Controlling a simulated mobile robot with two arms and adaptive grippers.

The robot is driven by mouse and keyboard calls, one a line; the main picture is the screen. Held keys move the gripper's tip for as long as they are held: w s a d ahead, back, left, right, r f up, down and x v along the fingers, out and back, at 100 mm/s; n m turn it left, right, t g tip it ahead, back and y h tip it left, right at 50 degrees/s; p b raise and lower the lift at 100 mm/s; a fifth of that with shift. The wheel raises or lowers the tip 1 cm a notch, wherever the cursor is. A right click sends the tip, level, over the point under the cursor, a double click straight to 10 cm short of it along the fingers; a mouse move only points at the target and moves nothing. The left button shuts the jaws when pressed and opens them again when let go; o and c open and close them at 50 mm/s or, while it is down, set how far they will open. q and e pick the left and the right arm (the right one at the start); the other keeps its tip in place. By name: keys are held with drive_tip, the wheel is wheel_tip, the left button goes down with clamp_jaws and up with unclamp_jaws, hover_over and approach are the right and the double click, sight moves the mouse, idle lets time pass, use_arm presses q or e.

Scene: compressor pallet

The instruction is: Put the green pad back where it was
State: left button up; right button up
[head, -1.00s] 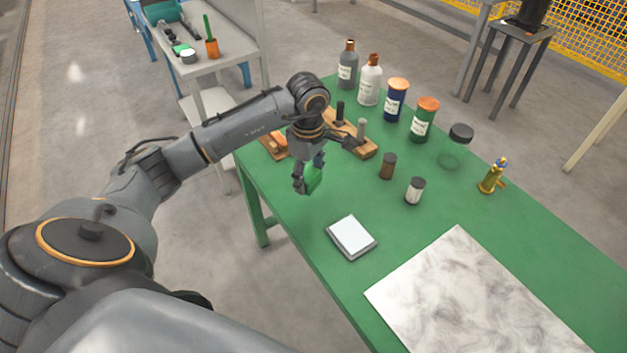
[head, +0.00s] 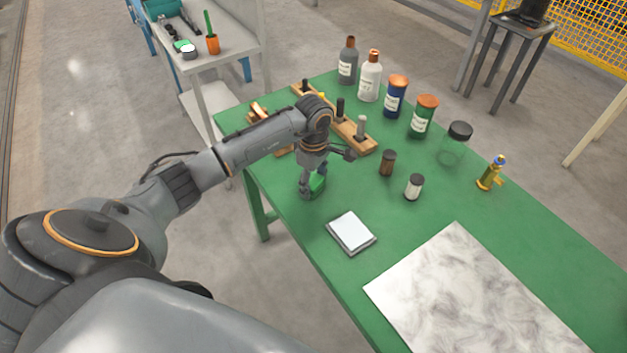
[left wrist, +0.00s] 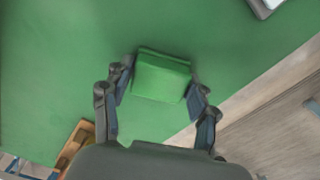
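The green pad (head: 317,184) is a small green block at the near left part of the green table, left of and behind the white-topped square. My left gripper (head: 311,188) points down with its fingers on either side of it. In the left wrist view the pad (left wrist: 161,76) sits between the two fingertips (left wrist: 161,80), which appear to touch its sides. The pad is at or just above the tabletop; I cannot tell if it rests there. My right gripper is not in view.
The green table (head: 290,215) carries a wooden rack (head: 355,136), two small jars (head: 387,163) (head: 413,187), a white-topped square (head: 351,232), a marbled sheet (head: 480,290), a brass fitting (head: 491,173) and bottles at the back. Bare tabletop surrounds the gripper.

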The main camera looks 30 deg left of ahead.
sight(313, 180)
use_arm(q)
drive_tip(key=o, duration=0.3)
drive_tip(key=shift+o, duration=0.2)
drive_tip(key=shift+r+p, duration=0.3)
wheel_tip(313, 180, up, 12)
drive_tip(key=b, duration=0.2)
drive_tip(key=shift+b, duration=0.35)
drive_tip(key=shift+f, duration=0.2)
